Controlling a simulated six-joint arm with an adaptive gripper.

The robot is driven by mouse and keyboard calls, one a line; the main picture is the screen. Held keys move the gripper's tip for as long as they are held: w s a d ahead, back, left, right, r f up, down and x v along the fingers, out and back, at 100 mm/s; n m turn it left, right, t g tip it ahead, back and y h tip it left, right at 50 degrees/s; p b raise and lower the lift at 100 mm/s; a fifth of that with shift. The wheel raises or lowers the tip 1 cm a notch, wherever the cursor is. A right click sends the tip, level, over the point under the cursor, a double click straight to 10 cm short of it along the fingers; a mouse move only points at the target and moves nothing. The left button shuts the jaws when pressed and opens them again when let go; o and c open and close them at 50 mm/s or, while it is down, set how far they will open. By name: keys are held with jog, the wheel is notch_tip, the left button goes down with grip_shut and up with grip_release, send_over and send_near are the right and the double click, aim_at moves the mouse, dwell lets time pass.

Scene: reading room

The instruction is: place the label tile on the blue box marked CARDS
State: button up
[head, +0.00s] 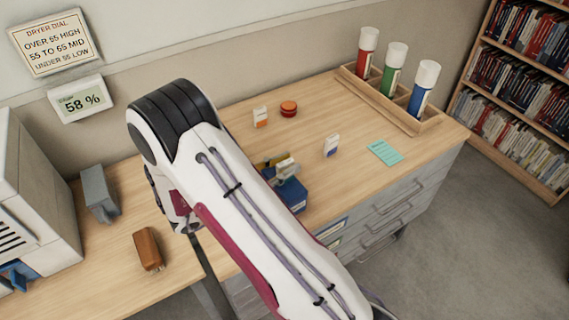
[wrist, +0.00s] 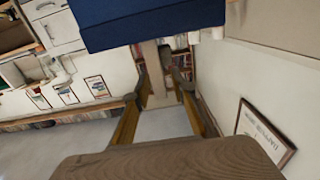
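The blue box (head: 292,194) stands on the desk, partly hidden by my arm. Pale and yellowish cards show at its open top, and a small pale label on its front is too small to read. I cannot pick out the label tile for certain. A small white piece with a blue mark (head: 331,146) is right of the box. A similar piece with an orange mark (head: 261,117) is farther back. My gripper is not discernible in the head view, where my arm covers that area.
A wooden rack (head: 405,112) holds red, green and blue tubes at the back right. A red round tin (head: 289,108), a teal lined sheet (head: 385,152), a brown object (head: 148,249) and a grey holder (head: 98,194) are on the desk. Clear desktop lies around the sheet.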

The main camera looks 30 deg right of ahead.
jog(key=shift+r, duration=0.2)
dwell(0.3)
jog(key=a, duration=1.2)
dwell(0.6)
